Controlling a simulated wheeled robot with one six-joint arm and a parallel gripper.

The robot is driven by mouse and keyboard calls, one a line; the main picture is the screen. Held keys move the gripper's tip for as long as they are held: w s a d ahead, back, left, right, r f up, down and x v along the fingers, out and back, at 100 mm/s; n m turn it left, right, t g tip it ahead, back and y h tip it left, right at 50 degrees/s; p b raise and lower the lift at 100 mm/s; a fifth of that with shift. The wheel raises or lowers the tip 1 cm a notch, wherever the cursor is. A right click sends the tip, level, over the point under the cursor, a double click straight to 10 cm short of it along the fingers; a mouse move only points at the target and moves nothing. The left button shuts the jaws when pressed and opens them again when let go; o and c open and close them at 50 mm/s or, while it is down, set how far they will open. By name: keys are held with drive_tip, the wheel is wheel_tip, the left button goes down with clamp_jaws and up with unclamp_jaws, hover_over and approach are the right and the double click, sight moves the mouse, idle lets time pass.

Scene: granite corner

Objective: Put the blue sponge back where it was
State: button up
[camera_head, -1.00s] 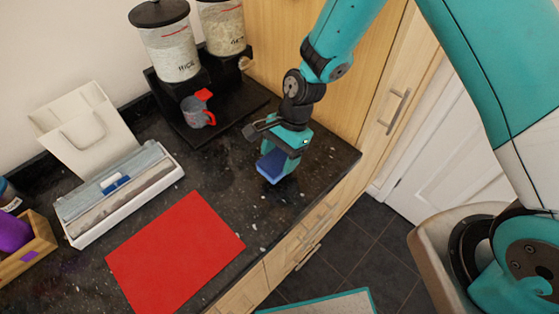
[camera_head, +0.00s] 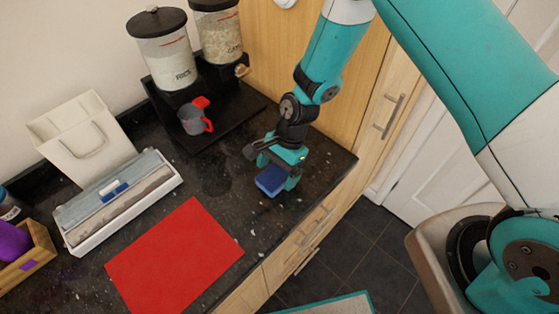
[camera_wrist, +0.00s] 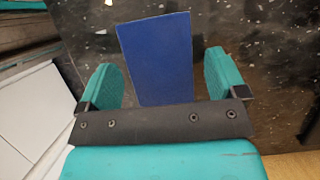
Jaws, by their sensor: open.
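The blue sponge (camera_head: 270,180) rests on the black speckled countertop, near its right front edge. In the wrist view the sponge (camera_wrist: 157,58) lies between my two teal fingers, with a visible gap on each side. My gripper (camera_head: 279,176) is open around the sponge and points down at the counter. The sponge's end nearest the palm is hidden by the gripper in the wrist view. I cannot tell how far above the counter the fingertips are.
A red mat (camera_head: 175,256) lies to the left of the sponge. A red-and-grey cup (camera_head: 195,118) stands on the black dispenser base behind. A white box with a blue-handled tool (camera_head: 115,188), a white bag (camera_head: 82,140) and a wooden crate (camera_head: 40,246) are further left.

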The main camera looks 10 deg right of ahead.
drive_tip(key=b+v, duration=0.4)
drive_tip(key=v, duration=0.7)
drive_tip(key=s+d+r+n+t, duration=0.1)
drive_tip(key=s+r+n, duration=0.35)
drive_tip(key=r, duration=0.25)
drive_tip(key=s+r+n, duration=0.4)
drive_tip(key=r+n, duration=0.1)
drive_tip(key=r, duration=0.2)
drive_tip(key=s+d+r+n, duration=0.1)
drive_tip(key=s+r+n, duration=0.1)
drive_tip(key=s+n, duration=0.2)
drive_tip(key=s+d+r+n+t, duration=0.1)
drive_tip(key=s+r+n, duration=0.2)
drive_tip(key=s+n, duration=0.2)
drive_tip(key=shift+s+d+r+y, duration=0.2)
drive_tip(key=shift+s+r+y, duration=0.1)
drive_tip(key=shift+s, duration=0.55)
wheel_tip(320, 180, down, 3)
drive_tip(key=shift+r+b, duration=0.15)
drive_tip(key=shift+b, duration=1.05)
